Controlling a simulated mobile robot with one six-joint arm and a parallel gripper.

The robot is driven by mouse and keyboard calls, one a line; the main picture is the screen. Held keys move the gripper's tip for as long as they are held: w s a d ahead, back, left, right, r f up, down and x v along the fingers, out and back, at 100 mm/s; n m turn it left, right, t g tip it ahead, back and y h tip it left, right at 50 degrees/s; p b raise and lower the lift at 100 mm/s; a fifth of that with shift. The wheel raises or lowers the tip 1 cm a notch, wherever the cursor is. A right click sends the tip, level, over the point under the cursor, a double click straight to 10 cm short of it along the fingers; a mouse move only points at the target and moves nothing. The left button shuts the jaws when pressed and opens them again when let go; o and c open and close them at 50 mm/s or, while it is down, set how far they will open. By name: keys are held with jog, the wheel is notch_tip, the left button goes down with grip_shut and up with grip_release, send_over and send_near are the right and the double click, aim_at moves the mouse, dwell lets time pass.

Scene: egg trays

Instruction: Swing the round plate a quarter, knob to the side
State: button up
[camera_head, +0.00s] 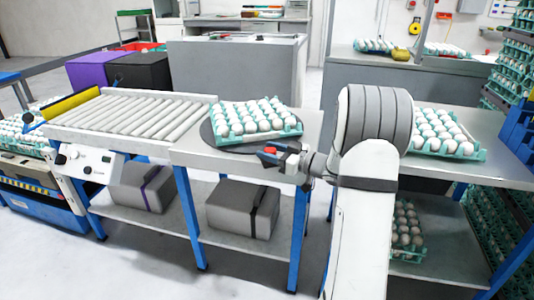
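The round plate (207,132) is dark grey and lies flat on the light table top. A teal tray of white eggs (288,131) sits on it and covers most of it, so only its left and front rim shows. My gripper (266,155) is at the plate's front right rim, with a small red part at its end. I cannot tell whether that red part belongs to my gripper or is the knob. No knob shows clearly elsewhere on the plate. The fingers are too small to tell open from shut, or whether they touch the plate.
A roller conveyor (135,113) with a yellow end bar joins the table on the left. My arm stands at the right, in front of another table with an egg tray (466,152). Grey boxes (238,208) lie on the lower shelf. Grey cabinets stand behind.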

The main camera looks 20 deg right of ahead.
jog(key=shift+o, duration=0.6)
jog(key=shift+s, duration=0.1)
jog(key=p+v, duration=0.1)
jog(key=v, duration=0.7)
jog(key=shift+p, duration=0.3)
